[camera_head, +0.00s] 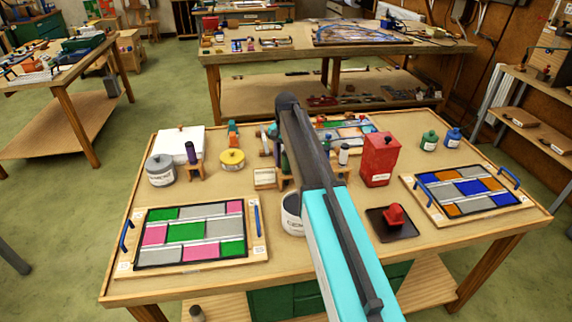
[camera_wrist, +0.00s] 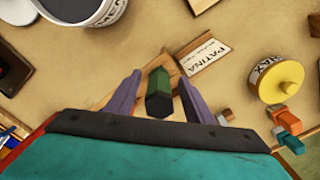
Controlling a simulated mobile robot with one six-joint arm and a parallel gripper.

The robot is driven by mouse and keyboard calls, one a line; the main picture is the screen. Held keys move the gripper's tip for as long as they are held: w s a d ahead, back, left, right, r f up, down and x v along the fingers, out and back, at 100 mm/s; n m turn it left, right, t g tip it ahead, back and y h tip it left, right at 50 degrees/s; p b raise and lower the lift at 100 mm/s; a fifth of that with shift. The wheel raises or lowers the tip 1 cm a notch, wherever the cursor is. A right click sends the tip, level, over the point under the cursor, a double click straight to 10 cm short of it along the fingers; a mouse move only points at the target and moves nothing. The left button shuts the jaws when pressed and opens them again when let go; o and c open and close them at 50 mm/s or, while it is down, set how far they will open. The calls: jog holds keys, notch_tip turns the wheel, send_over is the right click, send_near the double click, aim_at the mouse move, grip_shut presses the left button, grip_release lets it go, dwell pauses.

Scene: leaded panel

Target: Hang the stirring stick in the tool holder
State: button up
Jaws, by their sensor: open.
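My gripper (camera_wrist: 160,103) is open in the wrist view, its two purple-grey fingers apart. A dark green, faceted handle (camera_wrist: 158,96) stands between the fingers with a gap on both sides; I cannot tell whether it is the stirring stick's. A wooden bar (camera_wrist: 103,101), perhaps part of the tool holder, shows beside the left finger. In the head view my arm covers most of this spot, and a low wooden rack (camera_head: 286,183) shows beside it. No stirring stick is clearly recognisable.
A white bucket (camera_head: 291,222) stands in front of the rack, partly behind my arm. A patina label (camera_wrist: 207,54) and a yellow-lidded tin (camera_wrist: 279,80) are nearby. A red canister (camera_head: 380,160), a dark pad (camera_head: 383,231) and two glass panels (camera_head: 190,232) (camera_head: 468,190) surround this area.

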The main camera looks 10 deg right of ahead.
jog(key=shift+r+b, duration=1.95)
jog(key=shift+r, duration=4.85)
